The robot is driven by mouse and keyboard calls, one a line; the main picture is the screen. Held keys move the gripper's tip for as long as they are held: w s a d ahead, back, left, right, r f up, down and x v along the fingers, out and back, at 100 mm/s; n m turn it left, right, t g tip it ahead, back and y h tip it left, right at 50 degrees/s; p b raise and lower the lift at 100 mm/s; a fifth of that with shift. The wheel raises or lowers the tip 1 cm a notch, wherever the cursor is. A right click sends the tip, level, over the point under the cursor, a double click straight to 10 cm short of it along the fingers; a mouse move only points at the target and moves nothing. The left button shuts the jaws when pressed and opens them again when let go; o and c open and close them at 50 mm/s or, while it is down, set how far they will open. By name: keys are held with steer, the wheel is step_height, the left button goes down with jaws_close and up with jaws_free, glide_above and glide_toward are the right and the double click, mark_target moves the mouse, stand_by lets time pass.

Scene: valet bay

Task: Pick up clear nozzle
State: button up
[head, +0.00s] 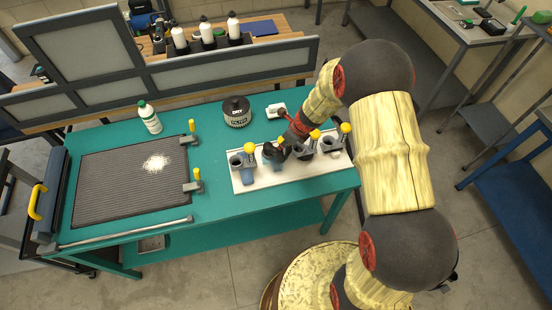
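A white board (290,180) on the green table bears a row of grey clamp stands with yellow knobs. The stands hold small fittings, including a bluish one (248,176) at the left and a dark-topped one (271,154) beside it. I cannot tell which, if any, is the clear nozzle. My gripper (287,141) reaches down from the upper right over the middle of this row, close to the dark-topped fitting. Its fingertips are small, dark and partly lost among the stands, so I cannot tell whether they are open or touch anything.
A dark tin (237,112) and a small white item (277,109) stand behind the board. A white bottle with a green cap (149,117) stands behind the ribbed mat (120,190), which has white powder on it. Framed panels (220,80) border the table's back.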

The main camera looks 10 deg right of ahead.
steer(key=c, duration=0.6)
steer(key=shift+c, duration=0.3)
steer(key=shift+r, duration=0.15)
steer(key=shift+r, duration=0.55)
step_height(320, 180, up, 2)
steer(key=shift+w+p, duration=0.1)
steer(key=shift+p, duration=0.45)
steer(key=s+d+r+p, duration=0.1)
steer(key=s+d+r, duration=0.2)
steer(key=s+r, duration=0.6)
steer(key=s, duration=0.4)
steer(key=shift+s+r, duration=0.35)
steer(key=shift+s, duration=0.05)
